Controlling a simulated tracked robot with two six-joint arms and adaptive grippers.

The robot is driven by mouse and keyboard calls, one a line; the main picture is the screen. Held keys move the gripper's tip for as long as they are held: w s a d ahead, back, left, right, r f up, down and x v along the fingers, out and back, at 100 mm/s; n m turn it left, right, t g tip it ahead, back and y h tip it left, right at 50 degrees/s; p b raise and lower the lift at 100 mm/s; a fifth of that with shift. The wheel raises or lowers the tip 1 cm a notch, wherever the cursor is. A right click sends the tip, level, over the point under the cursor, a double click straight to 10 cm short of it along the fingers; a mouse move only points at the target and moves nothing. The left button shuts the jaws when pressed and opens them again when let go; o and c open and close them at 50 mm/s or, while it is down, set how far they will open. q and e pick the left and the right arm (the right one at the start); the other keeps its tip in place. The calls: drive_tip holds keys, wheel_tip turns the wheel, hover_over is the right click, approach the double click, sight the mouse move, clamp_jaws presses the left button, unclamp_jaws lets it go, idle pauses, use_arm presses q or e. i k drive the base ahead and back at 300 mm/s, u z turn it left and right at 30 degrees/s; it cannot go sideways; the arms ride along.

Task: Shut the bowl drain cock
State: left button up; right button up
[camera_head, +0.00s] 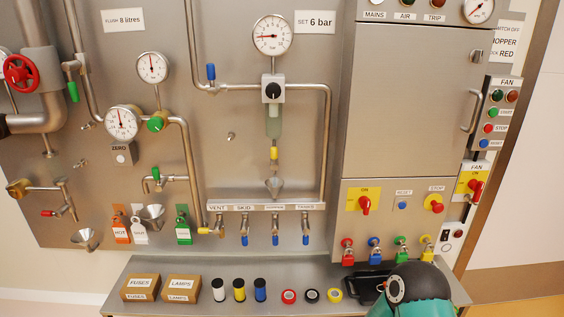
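The filter bowl (273,121) hangs under the black-knobbed regulator (273,90) at the middle of the panel. Below it, the small cock with a yellow handle (273,153) sits on the drain line. Its handle appears to point down, in line with the pipe. A grey funnel (274,186) is beneath it. My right arm shows at the bottom right, teal and black, with a dark part (367,288) at its left that seems to be the gripper. It is far below and right of the cock, and its fingers cannot be made out. My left gripper is not in view.
A shelf (205,268) below the panel holds boxes (141,287), small canisters and tape rolls. A pipe (327,140) runs down right of the bowl. A grey cabinet (410,110) stands right.

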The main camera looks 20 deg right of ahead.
sight(274, 150)
drive_tip(key=z, duration=0.45)
drive_tip(key=i, duration=0.9)
drive_tip(key=u, duration=0.45)
